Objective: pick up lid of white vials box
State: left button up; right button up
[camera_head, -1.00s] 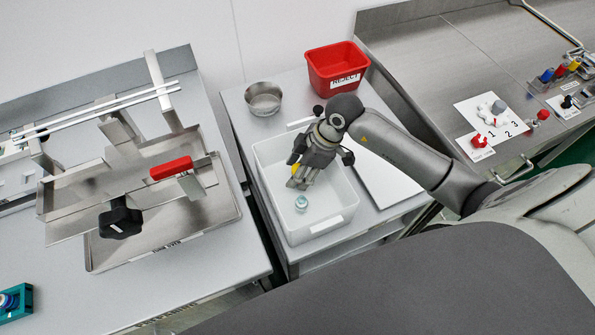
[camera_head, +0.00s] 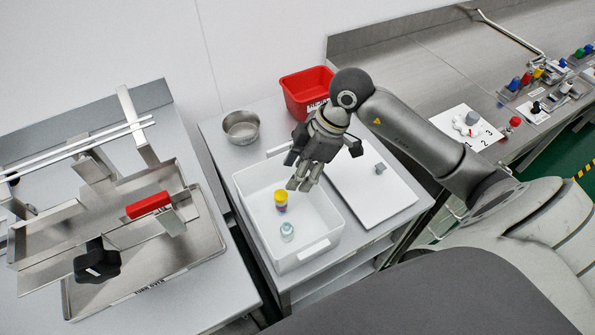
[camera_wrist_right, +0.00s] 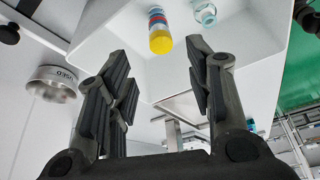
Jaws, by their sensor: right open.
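The white vials box (camera_head: 262,262) stands open on the middle table. Inside it are a yellow-capped vial (camera_head: 281,200) and a clear vial with a pale teal cap (camera_head: 287,232); the wrist view shows the yellow-capped vial (camera_wrist_right: 160,38) and the clear one (camera_wrist_right: 206,14). The white lid (camera_head: 368,197), a flat panel with a grey knob (camera_head: 379,168), lies to the right of the box. My right gripper (camera_head: 301,185) is open and empty, above the box's right part and left of the lid's knob. Its spread fingers (camera_wrist_right: 158,62) show in the wrist view. My left gripper is not in view.
A red reject bin (camera_head: 303,95) and a steel bowl (camera_head: 241,127) stand behind the box. A metal fixture with a red handle (camera_head: 148,205) is at the left. A steel counter with coloured-capped items (camera_head: 525,79) is at the right.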

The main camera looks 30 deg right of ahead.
aim_at(374, 191)
jog(key=z, duration=0.85)
